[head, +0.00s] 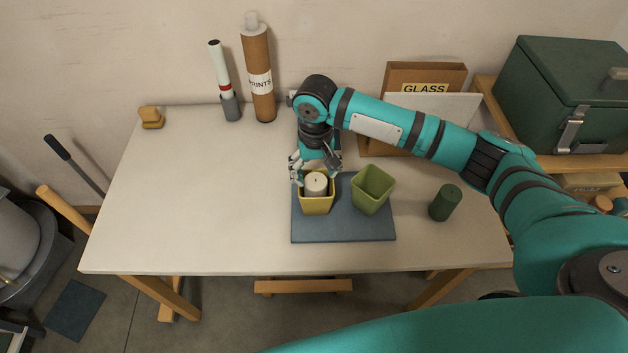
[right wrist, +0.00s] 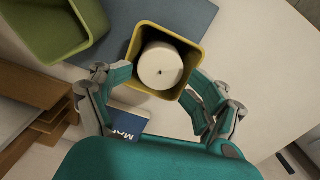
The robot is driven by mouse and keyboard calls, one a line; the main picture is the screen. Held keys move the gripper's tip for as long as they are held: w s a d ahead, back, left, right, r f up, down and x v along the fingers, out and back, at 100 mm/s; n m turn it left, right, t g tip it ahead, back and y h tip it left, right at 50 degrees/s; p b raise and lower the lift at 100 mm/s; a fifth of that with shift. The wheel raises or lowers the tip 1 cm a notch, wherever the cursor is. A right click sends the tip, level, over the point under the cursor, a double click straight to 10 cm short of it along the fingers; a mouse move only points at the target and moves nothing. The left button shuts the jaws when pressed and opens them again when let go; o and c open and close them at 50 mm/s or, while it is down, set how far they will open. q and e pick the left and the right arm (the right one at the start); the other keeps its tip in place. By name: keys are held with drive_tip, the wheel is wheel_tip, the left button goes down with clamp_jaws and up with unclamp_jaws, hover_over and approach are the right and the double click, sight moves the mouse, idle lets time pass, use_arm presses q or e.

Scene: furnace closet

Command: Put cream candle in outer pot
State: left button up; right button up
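The cream candle (head: 316,182) stands inside the yellow square pot (head: 317,206), on the left part of a blue-grey mat (head: 340,228). In the right wrist view the candle (right wrist: 160,66) sits within the walls of the yellow pot (right wrist: 139,88), its top facing the camera. A green square pot (head: 372,189) stands empty on the mat to the right. My right gripper (head: 315,168) is at the back of the yellow pot, fingers spread wide and apart from the candle. My left gripper is not in view.
A dark green candle (head: 445,203) stands right of the mat. A prints tube (head: 258,75), a white tube (head: 220,75) and a glass box (head: 425,78) stand at the back. A blue map item (right wrist: 128,122) lies beneath my right gripper.

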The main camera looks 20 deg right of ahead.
wheel_tip(320, 180, up, 10)
drive_tip(key=b, duration=0.1)
drive_tip(key=shift+a, duration=0.15)
drive_tip(key=shift+f, duration=0.1)
